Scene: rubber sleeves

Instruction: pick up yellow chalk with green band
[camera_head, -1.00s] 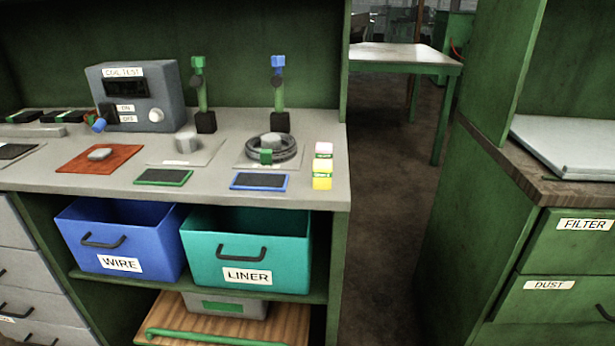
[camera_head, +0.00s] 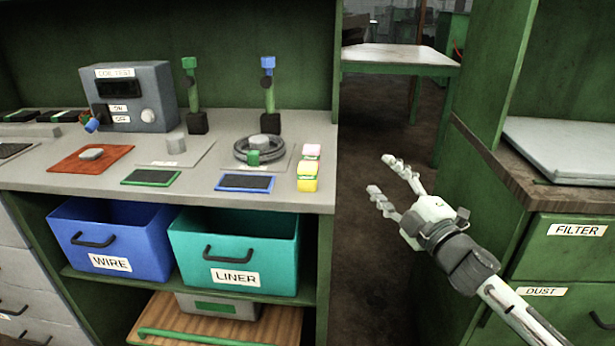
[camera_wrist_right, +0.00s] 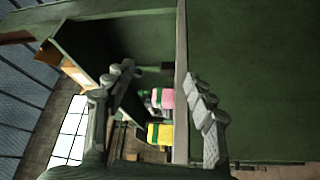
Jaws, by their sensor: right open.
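The yellow chalk (camera_head: 307,183) with a green band lies at the right front corner of the grey bench top. Just behind it is a pink chalk (camera_head: 311,152), also with a green band. My right gripper (camera_head: 380,177) is open and empty, to the right of the bench, apart from both chalks. In the right wrist view, the yellow chalk (camera_wrist_right: 160,134) and the pink chalk (camera_wrist_right: 163,98) show between the open fingers (camera_wrist_right: 160,100), farther off. My left gripper is not in view.
A blue-edged dark pad (camera_head: 245,183) and a coil of dark cable (camera_head: 262,149) lie left of the chalks. Blue (camera_head: 115,238) and teal (camera_head: 235,248) bins stand on the shelf below. A green cabinet (camera_head: 480,230) stands right of the gripper. The gap between is open floor.

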